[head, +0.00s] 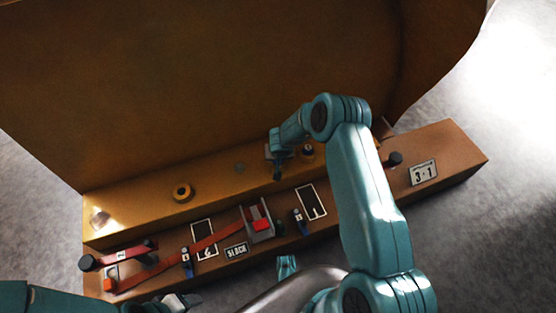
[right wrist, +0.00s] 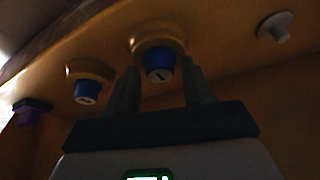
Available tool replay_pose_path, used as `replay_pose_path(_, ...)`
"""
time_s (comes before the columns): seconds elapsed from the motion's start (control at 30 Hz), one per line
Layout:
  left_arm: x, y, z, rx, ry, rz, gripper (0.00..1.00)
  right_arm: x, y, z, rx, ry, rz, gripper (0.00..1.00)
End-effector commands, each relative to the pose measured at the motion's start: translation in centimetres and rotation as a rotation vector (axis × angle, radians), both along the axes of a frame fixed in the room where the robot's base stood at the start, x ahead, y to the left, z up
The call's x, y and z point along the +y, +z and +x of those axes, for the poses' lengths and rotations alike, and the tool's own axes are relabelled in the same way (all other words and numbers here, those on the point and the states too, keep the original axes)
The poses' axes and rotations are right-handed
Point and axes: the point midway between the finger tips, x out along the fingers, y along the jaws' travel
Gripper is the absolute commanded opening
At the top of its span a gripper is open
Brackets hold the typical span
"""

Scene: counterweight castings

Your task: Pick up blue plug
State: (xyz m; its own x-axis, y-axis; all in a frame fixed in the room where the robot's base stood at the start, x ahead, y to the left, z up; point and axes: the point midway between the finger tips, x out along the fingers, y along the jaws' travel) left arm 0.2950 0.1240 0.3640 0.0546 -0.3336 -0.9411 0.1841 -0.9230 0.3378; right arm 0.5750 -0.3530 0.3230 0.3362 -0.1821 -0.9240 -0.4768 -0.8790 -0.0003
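In the right wrist view, a blue plug (right wrist: 158,64) with a pale mark on its face sits in a round brass collar on the brown casting. My right gripper (right wrist: 160,82) is open, with one dark finger on each side of this plug and a gap beside it. A second blue plug (right wrist: 87,91) sits in another collar to the left. In the head view my right gripper (head: 278,172) is at the casting's ledge, and the plug there is hidden. My left gripper (head: 180,301) seems to show at the bottom edge, too cut off to read.
A grey plug (right wrist: 277,26) and a purple part (right wrist: 31,110) are also on the casting. A tall brown wall (head: 200,90) rises behind.

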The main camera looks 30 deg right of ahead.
Motion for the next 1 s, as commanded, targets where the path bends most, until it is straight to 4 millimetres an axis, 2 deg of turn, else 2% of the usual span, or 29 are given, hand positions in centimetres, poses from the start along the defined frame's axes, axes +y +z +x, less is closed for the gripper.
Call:
replay_pose_path(0.03,0.0,0.0,0.0,0.0,0.0,0.0,0.61,0.0,0.0,0.0,0.0,0.0,0.0,0.33)
replay_pose_path(0.1,0.0,0.0,0.0,0.0,0.0,0.0,0.61,0.0,0.0,0.0,0.0,0.0,0.0,0.11)
replay_pose_path(0.13,0.0,0.0,0.0,0.0,0.0,0.0,0.61,0.0,0.0,0.0,0.0,0.0,0.0,0.03)
replay_pose_path(0.4,0.0,0.1,0.0,0.0,-0.001,0.0,0.61,0.0,0.1,0.0,-0.001,0.0,0.0,0.03)
replay_pose_path(0.57,-0.1,0.7,-0.1,0.002,-0.004,0.0,0.61,0.0,1.3,0.0,-0.002,0.0,-0.001,0.03)
replay_pose_path(0.77,-0.4,3.1,-0.4,0.007,-0.015,-0.003,0.61,-0.1,5.5,0.1,-0.002,-0.001,-0.002,0.03)
replay_pose_path(1.0,-0.4,7.6,-0.4,0.007,-0.018,-0.003,0.61,0.0,13.3,0.1,-0.003,-0.001,0.0,0.03)
